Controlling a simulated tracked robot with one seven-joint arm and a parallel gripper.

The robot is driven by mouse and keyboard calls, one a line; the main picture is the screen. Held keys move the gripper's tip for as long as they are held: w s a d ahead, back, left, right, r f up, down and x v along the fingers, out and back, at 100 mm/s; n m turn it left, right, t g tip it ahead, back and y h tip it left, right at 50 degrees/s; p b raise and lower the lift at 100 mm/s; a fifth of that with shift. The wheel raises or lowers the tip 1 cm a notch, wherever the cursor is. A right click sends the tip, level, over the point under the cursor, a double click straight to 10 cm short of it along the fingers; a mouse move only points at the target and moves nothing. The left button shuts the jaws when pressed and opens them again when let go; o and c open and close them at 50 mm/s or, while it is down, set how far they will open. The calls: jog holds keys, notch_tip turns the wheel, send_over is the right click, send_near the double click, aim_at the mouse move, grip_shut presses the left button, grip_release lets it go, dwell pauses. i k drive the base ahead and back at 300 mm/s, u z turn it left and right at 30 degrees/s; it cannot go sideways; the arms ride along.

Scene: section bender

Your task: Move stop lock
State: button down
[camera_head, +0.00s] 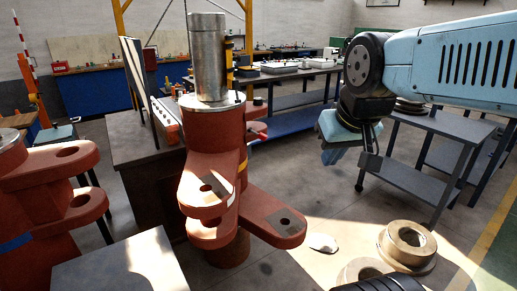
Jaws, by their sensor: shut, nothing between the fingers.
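The section bender (215,150) stands left of centre, a red cast body with a bare metal cylinder on top and forked arms at its front. A small red-tipped handle (257,133) and a dark knob (258,101) stick out on its right side. I cannot tell which part is the stop lock. My gripper (331,157) hangs below the light-blue arm, right of the bender and clear of it. Its fingers look closed and hold nothing. A thin dark rod with a rounded end hangs beside it.
Another red forked part (60,185) stands at the left edge. Metal rings (408,243) lie at the lower right, near a small white piece (322,243). A grey metal table (425,165) stands behind my gripper. Open floor lies between the bender and that table.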

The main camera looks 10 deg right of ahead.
aim_at(261, 136)
jog(key=z, duration=0.1)
jog(key=i, duration=0.95)
jog(key=u, duration=0.05)
